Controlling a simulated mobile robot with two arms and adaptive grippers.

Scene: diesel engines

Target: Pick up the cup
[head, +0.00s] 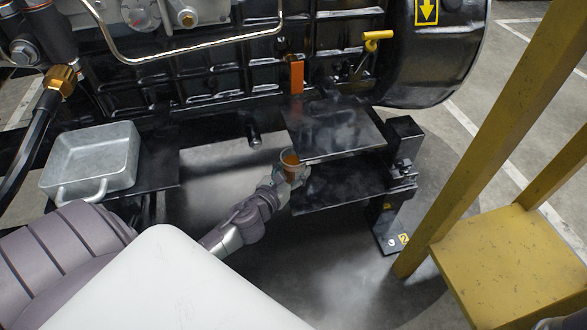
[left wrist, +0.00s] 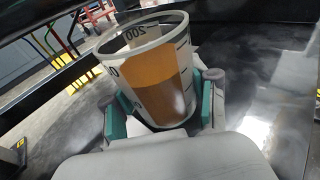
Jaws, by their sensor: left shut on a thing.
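The cup (head: 290,158) is a clear measuring cup with dark marks and an orange-brown liquid in it. In the left wrist view the cup (left wrist: 150,75) fills the middle and leans a little to the left in the picture. My left gripper (head: 291,174) is shut on the cup, with its teal finger pads on either side of the cup's lower part (left wrist: 160,112). In the head view the cup is at the left edge of the black shelves. Whether its base touches a surface is hidden. My right gripper is not clearly in view.
A black upper shelf (head: 340,128) and a lower shelf (head: 345,186) stand right of the cup. A grey metal pan (head: 92,160) rests at the left. The black engine (head: 200,75) stands behind. A yellow stand (head: 515,260) is at the right.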

